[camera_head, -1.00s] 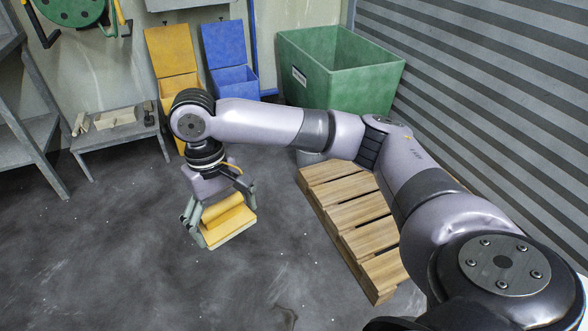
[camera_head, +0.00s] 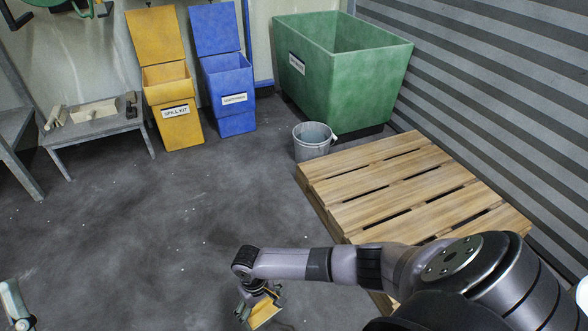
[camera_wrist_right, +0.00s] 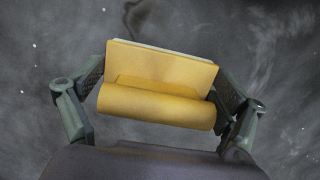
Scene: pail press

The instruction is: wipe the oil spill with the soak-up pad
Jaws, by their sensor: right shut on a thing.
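My right gripper (camera_head: 260,300) is shut on the yellow soak-up pad (camera_head: 265,314), low over the floor at the bottom of the head view. In the right wrist view the pad (camera_wrist_right: 160,75) has a rounded yellow grip, a flat yellow plate and a pale edge, and the fingers of the right gripper (camera_wrist_right: 158,108) close on both ends of the grip. A dark patch on the floor (camera_wrist_right: 140,14) shows beyond the pad; I cannot tell if it is the oil spill. Part of my left gripper (camera_head: 15,305) shows at the lower left edge; its opening is unclear.
A wooden pallet (camera_head: 400,180) lies at the right, with a grey bucket (camera_head: 313,143) behind it. A green bin (camera_head: 345,85), a yellow spill kit bin (camera_head: 178,125) and a blue bin (camera_head: 232,100) stand at the back. A low bench (camera_head: 95,128) is at left. The middle floor is clear.

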